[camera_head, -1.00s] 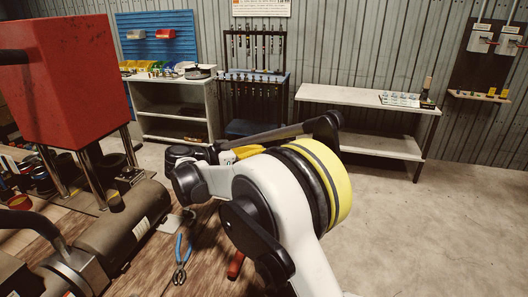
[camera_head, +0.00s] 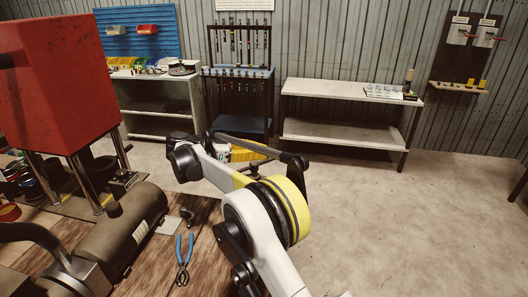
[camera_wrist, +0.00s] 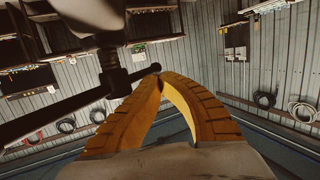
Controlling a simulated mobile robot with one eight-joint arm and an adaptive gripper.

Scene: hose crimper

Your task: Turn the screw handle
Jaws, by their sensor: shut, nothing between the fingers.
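The screw handle (camera_wrist: 62,108) shows in the wrist view as a long dark bar crossing a threaded upright screw (camera_wrist: 109,62). The bar's right end has a small rounded knob (camera_wrist: 156,68). My gripper (camera_wrist: 158,80) has yellow-orange ribbed fingers, closed together at the tips and holding nothing. The fingertips appear right by the knob end; I cannot tell whether they touch it. In the head view, my white arm stretches over the bench's right side, and I cannot make out the fingertips or screw handle clearly there.
A red press-like block (camera_head: 55,80) on metal posts stands at left, beside a dark cylinder (camera_head: 120,235). Blue-handled pliers (camera_head: 184,258) lie on the wooden bench (camera_head: 150,275). Shelves (camera_head: 350,90) line the far wall. The floor (camera_head: 400,220) at right is clear.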

